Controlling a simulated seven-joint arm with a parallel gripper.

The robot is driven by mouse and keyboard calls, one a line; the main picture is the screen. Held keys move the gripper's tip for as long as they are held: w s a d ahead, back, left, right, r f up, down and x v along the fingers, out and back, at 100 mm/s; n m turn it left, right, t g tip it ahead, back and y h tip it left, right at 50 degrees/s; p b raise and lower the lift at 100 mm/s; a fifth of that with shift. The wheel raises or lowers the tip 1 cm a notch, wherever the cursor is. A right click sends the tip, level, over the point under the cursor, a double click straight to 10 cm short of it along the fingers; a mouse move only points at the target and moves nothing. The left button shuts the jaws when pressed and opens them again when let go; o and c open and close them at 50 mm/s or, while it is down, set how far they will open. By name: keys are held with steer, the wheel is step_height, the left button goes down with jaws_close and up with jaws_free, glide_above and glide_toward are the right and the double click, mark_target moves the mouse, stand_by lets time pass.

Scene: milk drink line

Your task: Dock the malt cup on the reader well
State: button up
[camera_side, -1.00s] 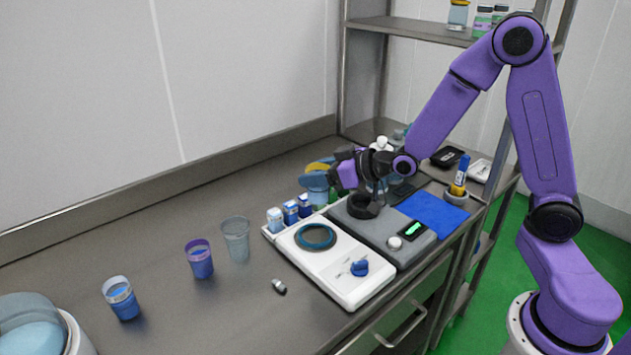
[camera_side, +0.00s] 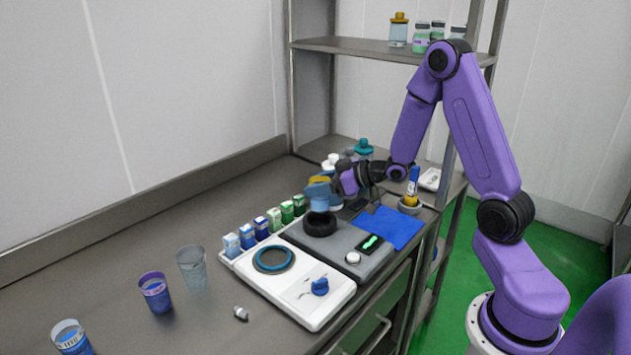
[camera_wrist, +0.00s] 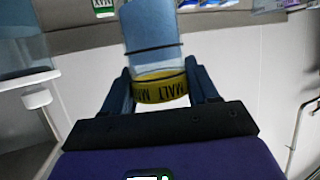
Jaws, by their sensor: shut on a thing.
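The malt cup (camera_side: 319,197) is light blue with a yellow band. In the wrist view the cup (camera_wrist: 150,35) shows the word MALT on its yellow band (camera_wrist: 160,88). My gripper (camera_wrist: 159,76) is shut on it, with one blue finger on each side. In the side view my gripper (camera_side: 334,188) reaches in from the right. The cup is over the black round well (camera_side: 320,226) on the grey reader unit (camera_side: 343,248). I cannot tell whether its base touches the well. The cup's far side is hidden.
A white unit (camera_side: 325,309) with a teal ring and blue knob stands in front. Several small boxes (camera_side: 248,236) line its back edge. Cups (camera_side: 192,268) stand at left. A blue mat (camera_side: 395,226) and a marker in a holder (camera_side: 411,188) are at right.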

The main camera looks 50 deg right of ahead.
mark_target(329, 197)
steer(key=shift+f, duration=2.3)
steer(key=shift+f, duration=0.6)
steer(key=o, duration=0.9)
